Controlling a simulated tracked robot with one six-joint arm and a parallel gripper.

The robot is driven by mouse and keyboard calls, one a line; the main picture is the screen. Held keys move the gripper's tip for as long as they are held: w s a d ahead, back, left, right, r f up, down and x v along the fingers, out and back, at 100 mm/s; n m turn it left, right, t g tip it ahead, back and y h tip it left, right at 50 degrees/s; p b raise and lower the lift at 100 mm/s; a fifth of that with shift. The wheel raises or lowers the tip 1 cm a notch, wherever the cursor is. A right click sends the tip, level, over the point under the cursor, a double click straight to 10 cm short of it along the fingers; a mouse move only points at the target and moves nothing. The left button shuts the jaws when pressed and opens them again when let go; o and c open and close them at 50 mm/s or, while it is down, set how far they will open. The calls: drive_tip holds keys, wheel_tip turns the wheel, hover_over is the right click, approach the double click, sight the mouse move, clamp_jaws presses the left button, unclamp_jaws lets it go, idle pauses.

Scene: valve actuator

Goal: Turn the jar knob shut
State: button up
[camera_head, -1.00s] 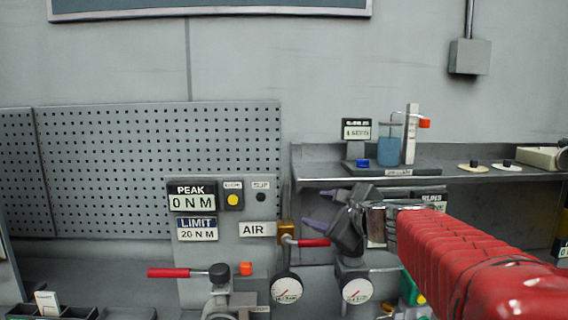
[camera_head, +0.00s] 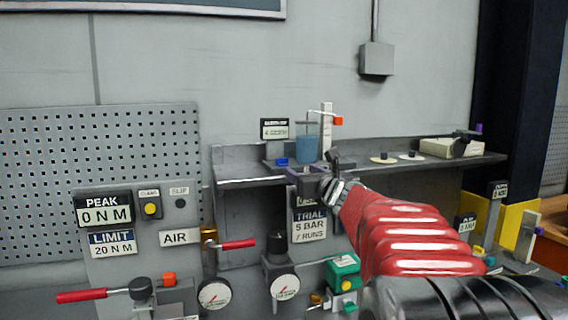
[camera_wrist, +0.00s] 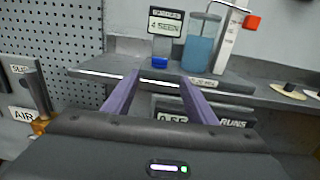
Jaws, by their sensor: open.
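The jar (camera_head: 307,148) of blue liquid stands on the wall shelf, and it also shows in the wrist view (camera_wrist: 197,54). A small blue knob (camera_wrist: 160,62) sits at the shelf's front, left of the jar; it shows in the head view (camera_head: 281,162) too. A post (camera_head: 326,132) beside the jar carries a thin bent tube and an orange-red piece (camera_head: 338,121). My gripper (camera_wrist: 161,78) is open and empty, its purple fingers pointing at the shelf edge on either side of the blue knob, apart from it. Which piece is the jar knob is not labelled legibly.
The shelf (camera_head: 240,180) has a front edge just ahead of my fingers. A display (camera_head: 274,129) stands behind the blue knob. Below are gauges (camera_head: 285,287), a red-handled air valve (camera_head: 238,244) and a green box (camera_head: 343,266). Discs (camera_head: 383,160) lie right of the jar.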

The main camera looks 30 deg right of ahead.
sight(285, 160)
drive_tip(key=x, duration=1.3)
drive_tip(key=shift+w, duration=0.35)
drive_tip(key=shift+c, duration=0.6)
drive_tip(key=c, duration=1)
drive_tip(key=shift+o, duration=0.2)
drive_tip(key=shift+d+n+y, duration=0.25)
drive_tip(key=shift+n+y, duration=0.35)
drive_tip(key=shift+y, duration=0.4)
drive_tip(key=shift+d+f+n+y, duration=0.15)
drive_tip(key=shift+n+y, duration=0.45)
drive_tip(key=shift+y, duration=0.3)
drive_tip(key=shift+d+r+n+y, duration=0.1)
drive_tip(key=shift+d+n+y, duration=0.1)
drive_tip(key=shift+n+y, duration=0.55)
drive_tip(key=shift+d+n+y, duration=0.15)
drive_tip(key=shift+n+y, duration=0.7)
drive_tip(key=shift+y, duration=0.9)
drive_tip(key=shift+w+d+n+g+y, duration=0.1)
drive_tip(key=shift+n+g+y, duration=0.4)
drive_tip(key=shift+y, duration=0.3)
drive_tip(key=shift+d+n+g+y, duration=0.1)
drive_tip(key=shift+n+g+y, duration=0.2)
drive_tip(key=shift+n+y, duration=0.4)
